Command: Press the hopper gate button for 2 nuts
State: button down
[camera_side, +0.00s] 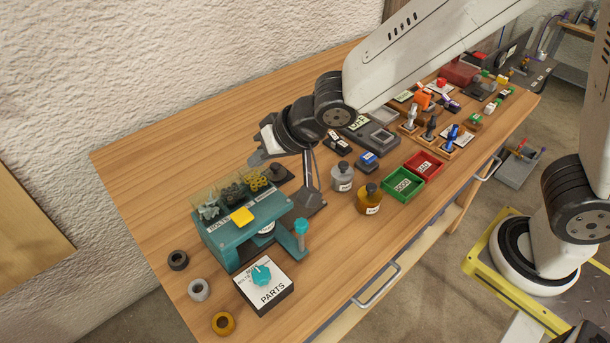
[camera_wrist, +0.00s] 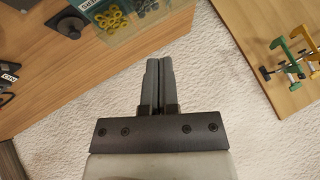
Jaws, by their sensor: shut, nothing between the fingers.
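The teal hopper machine (camera_side: 238,235) stands at the near left end of the table, with clear bins of bolts, nuts and other small metal parts (camera_side: 233,192) on top. A yellow block (camera_side: 242,216) sits on its front, and a teal-capped post (camera_side: 301,227) rises at its right arm. I cannot tell which is the gate button. A white box marked PARTS (camera_side: 266,287) with a teal dial (camera_side: 261,273) stands in front. My gripper (camera_side: 256,160) is shut and empty, above and behind the bins. In the wrist view, its fingers (camera_wrist: 159,62) are together, below the bin of yellow rings (camera_wrist: 110,18).
A black ring (camera_side: 178,260), a grey ring (camera_side: 198,290) and a yellow ring (camera_side: 222,323) lie left of the box. Grey (camera_side: 342,177) and brown (camera_side: 369,199) jars and green (camera_side: 403,185) and red (camera_side: 424,166) trays stand right. The wall runs behind the table.

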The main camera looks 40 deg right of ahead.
jog(key=r+y, duration=0.1)
send_over(236, 215)
jog(key=s, duration=0.2)
jog(key=shift+w+d+r, duration=0.1)
jog(key=shift+w+d, duration=0.15)
jog(key=shift+d, duration=0.2)
jog(key=shift+f, duration=0.25)
jog(key=shift+f, duration=4.15)
jog(key=shift+f, duration=0.25)
jog(key=shift+f, duration=0.2)
jog(key=shift+f, duration=0.75)
jog(key=shift+r, duration=0.2)
dwell(0.5)
jog(key=shift+r, duration=1)
